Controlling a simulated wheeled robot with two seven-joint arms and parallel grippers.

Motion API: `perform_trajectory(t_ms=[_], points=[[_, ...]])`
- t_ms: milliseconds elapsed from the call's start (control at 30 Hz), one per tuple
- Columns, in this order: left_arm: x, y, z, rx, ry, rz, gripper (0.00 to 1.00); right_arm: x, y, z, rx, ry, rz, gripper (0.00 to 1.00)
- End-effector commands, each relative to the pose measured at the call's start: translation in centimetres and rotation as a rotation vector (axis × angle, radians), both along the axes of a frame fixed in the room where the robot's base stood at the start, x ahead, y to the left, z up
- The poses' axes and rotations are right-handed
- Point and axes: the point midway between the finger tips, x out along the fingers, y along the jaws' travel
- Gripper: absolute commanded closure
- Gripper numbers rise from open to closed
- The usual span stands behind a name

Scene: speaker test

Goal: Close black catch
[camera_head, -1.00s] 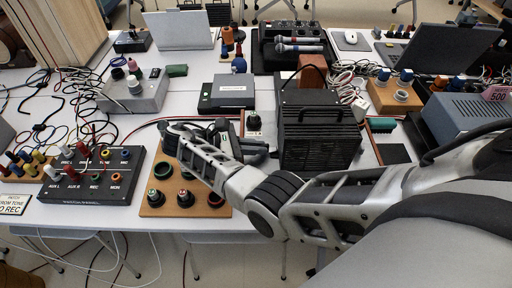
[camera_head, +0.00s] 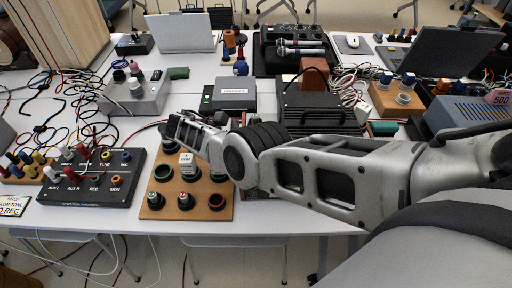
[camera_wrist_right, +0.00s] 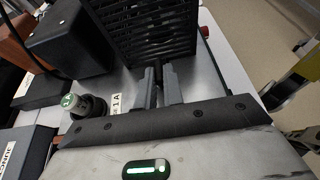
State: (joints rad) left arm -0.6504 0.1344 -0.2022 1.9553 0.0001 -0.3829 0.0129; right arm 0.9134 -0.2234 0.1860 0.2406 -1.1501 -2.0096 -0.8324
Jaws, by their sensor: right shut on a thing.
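A black box with a slatted grille (camera_head: 318,106) stands right of centre in the head view, partly behind my right arm. Its slatted face (camera_wrist_right: 150,30) fills the upper middle of the right wrist view. My right gripper (camera_wrist_right: 160,78) has its two grey fingers close together at the box's lower edge. They are shut on a small dark part there, apparently the black catch, which the fingers almost wholly hide. Whether the catch is closed does not show. My left gripper is in neither view.
A dark socket with a green-topped knob (camera_wrist_right: 72,102) stands left of the fingers. A wooden board with round sockets (camera_head: 210,207) and a black patch panel (camera_head: 92,178) lie to the left.

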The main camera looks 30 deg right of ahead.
Motion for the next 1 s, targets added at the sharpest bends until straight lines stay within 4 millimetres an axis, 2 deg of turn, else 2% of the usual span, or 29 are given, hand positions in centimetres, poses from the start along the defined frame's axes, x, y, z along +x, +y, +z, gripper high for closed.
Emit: perform_trajectory(t_ms=[367,400,467,900,1000], points=[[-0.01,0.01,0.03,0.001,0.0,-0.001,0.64,-0.14,-0.13,-0.04,-0.002,0.004,-0.006,1.0],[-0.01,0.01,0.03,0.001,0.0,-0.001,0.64,-0.14,-0.13,-0.04,-0.002,0.004,-0.006,0.85],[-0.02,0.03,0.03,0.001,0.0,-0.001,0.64,-0.14,-0.14,-0.04,-0.002,0.004,-0.006,0.69],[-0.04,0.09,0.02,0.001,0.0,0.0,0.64,-0.04,-0.06,-0.01,0.0,0.002,-0.003,0.69],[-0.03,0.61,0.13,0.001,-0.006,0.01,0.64,0.13,0.12,0.09,0.005,-0.014,-0.011,0.69]])
